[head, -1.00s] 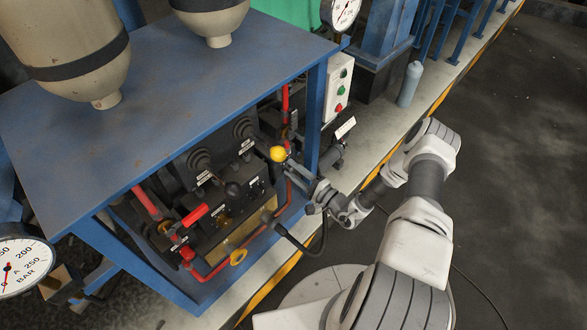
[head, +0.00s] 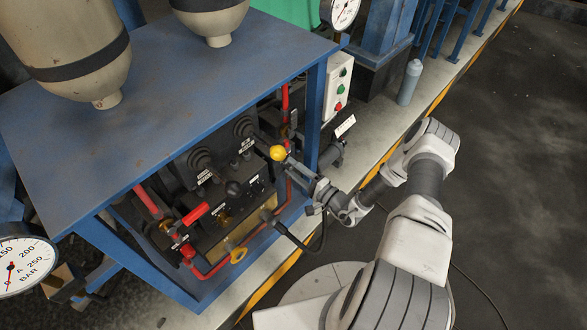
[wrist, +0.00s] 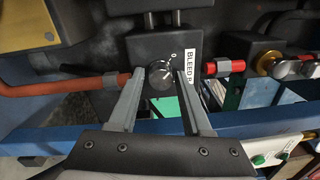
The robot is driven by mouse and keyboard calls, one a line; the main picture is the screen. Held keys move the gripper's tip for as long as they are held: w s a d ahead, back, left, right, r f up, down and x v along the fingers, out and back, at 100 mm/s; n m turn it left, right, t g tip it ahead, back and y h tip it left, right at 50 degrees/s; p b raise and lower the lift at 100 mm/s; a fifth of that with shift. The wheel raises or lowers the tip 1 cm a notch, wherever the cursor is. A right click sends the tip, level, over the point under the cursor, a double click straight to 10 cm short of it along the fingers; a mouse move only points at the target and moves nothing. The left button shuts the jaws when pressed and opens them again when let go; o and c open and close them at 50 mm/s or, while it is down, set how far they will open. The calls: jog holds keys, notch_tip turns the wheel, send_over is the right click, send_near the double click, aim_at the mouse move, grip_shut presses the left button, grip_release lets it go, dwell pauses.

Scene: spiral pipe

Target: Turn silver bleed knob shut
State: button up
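The round silver bleed knob (wrist: 161,78) sits on a dark block in the upper middle of the wrist view. A white label (wrist: 190,68) reading "BLEED B" is beside it on the right. My gripper (wrist: 161,74) has one finger on each side of the knob. The fingers are apart, with a small gap visible beside the knob, and I see no clear contact. In the head view my gripper (head: 301,174) reaches into the right side of the blue frame. The knob cannot be made out there.
A yellow ball handle (head: 278,153) is close to my gripper in the head view. The blue frame (head: 313,125) edges the opening, and a blue bar (wrist: 250,122) crosses below the knob.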

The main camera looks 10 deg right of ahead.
jog(key=shift+o, duration=1.1)
jog(key=shift+s, duration=0.1)
jog(key=p+v, duration=0.2)
jog(key=v, duration=1.5)
jog(key=shift+d, duration=0.1)
